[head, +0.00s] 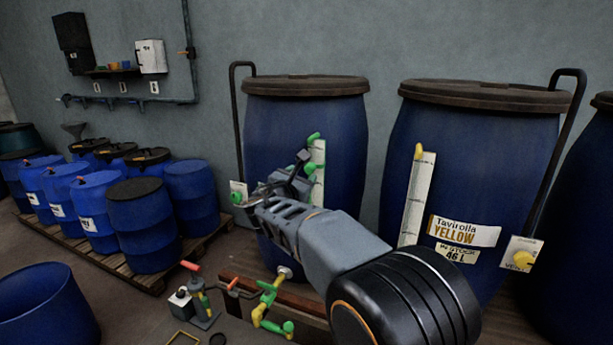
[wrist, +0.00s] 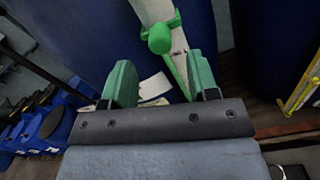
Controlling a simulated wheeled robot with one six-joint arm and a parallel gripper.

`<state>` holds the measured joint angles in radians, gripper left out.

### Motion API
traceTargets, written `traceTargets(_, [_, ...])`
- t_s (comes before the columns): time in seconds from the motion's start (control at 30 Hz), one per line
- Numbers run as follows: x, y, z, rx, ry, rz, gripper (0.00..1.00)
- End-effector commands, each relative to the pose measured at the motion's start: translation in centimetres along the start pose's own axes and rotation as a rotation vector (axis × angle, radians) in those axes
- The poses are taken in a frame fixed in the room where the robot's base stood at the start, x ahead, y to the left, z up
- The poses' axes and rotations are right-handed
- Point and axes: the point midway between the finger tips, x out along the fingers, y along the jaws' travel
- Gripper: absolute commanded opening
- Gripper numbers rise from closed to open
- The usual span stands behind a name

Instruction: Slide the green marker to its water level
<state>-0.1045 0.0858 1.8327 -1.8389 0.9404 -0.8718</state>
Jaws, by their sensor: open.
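The left blue vat (head: 345,135) carries an upright white scale (head: 319,185). The green marker (head: 313,138) shows at the top of this scale. In the wrist view, a round green knob (wrist: 160,39), seemingly the marker's, stands in front of the white scale (wrist: 150,10). My gripper (head: 303,163) is in front of the scale, with its fingers beside it. In the wrist view my gripper (wrist: 160,66) is open, its two green fingers on either side of the knob's line and apart from it. The water level is not readable, and my arm hides the lower scale.
The right vat (head: 480,150), labelled yellow, has its own scale (head: 417,200) with a yellow marker (head: 418,151). A green valve knob (head: 236,198) is left of my gripper. Coloured pipes and valves (head: 268,300) stand low in front. Blue drums (head: 145,225) fill a pallet at left.

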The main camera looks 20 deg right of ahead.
Motion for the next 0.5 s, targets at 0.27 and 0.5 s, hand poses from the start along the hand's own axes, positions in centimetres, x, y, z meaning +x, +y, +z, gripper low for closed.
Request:
traceTargets(0.27, [-5.3, 0.0, -0.1, 0.0, 0.001, 0.003, 0.54])
traceTargets(0.5, [-7.6, 0.0, -0.1, 0.0, 0.0, 0.001, 0.54])
